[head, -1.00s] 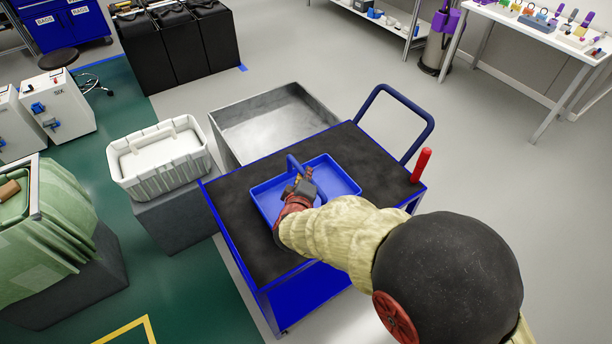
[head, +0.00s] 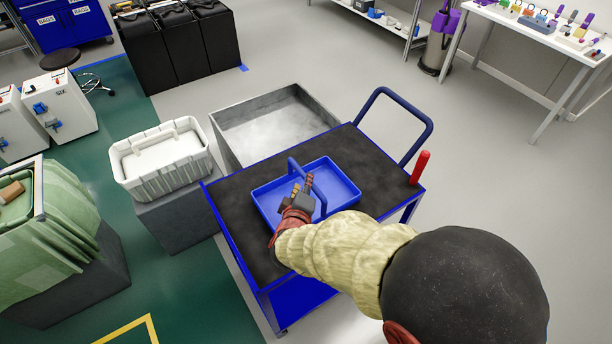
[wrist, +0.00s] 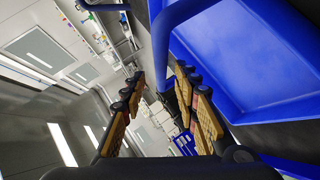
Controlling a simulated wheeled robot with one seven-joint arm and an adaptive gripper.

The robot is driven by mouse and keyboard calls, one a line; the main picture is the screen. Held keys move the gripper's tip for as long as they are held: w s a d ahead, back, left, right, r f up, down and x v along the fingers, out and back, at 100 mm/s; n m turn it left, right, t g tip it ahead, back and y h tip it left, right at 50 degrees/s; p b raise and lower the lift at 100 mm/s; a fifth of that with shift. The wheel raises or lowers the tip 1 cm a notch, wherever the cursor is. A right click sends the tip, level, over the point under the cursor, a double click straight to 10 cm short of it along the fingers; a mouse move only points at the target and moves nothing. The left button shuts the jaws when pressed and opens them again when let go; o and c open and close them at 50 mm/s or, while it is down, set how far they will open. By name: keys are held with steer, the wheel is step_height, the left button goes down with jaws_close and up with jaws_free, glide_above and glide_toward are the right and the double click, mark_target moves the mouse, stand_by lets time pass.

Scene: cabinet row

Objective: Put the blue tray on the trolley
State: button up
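The blue tray (head: 345,185) lies flat on the black top of the blue trolley (head: 375,160). Its arched blue handle stands up across the middle. In the head view my gripper (head: 303,183) is over the tray, just left of the handle. In the wrist view my gripper (wrist: 160,100) has its two finger sets apart, with nothing held between them. The tray (wrist: 245,55) fills the upper right there, and its handle runs close by the right-hand fingers. I cannot tell whether they touch it. My arm hides the front right of the trolley.
The trolley has a dark blue push handle (head: 425,125) and a red upright post (head: 420,167) at its right end. A grey open bin (head: 230,140) stands behind it. A white crate (head: 160,160) on a grey block is to the left. The trolley top around the tray is bare.

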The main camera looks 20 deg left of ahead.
steer(key=p+v, duration=0.2)
steer(key=v, duration=0.5)
steer(key=shift+s+d, duration=0.1)
steer(key=w+d+r+m+g+y, duration=0.1)
steer(key=d+r+m+g+y, duration=0.15)
steer(key=d+r, duration=0.4)
steer(key=w+d+r+m+g+y, duration=0.1)
steer(key=d+r+m, duration=0.3)
steer(key=r, duration=0.5)
steer(key=s+d+r+m+g+h, duration=0.1)
steer(key=s+d+m, duration=0.3)
steer(key=s+d, duration=0.5)
steer(key=s+d+r+m+g+h, duration=0.2)
steer(key=s+d, duration=0.6)
steer(key=d, duration=0.7)
steer(key=m+g+h, duration=0.1)
steer(key=m+h, duration=0.1)
steer(key=shift+s+d+h, duration=0.2)
steer(key=shift+s+h, duration=0.15)
steer(key=shift+s, duration=0.05)
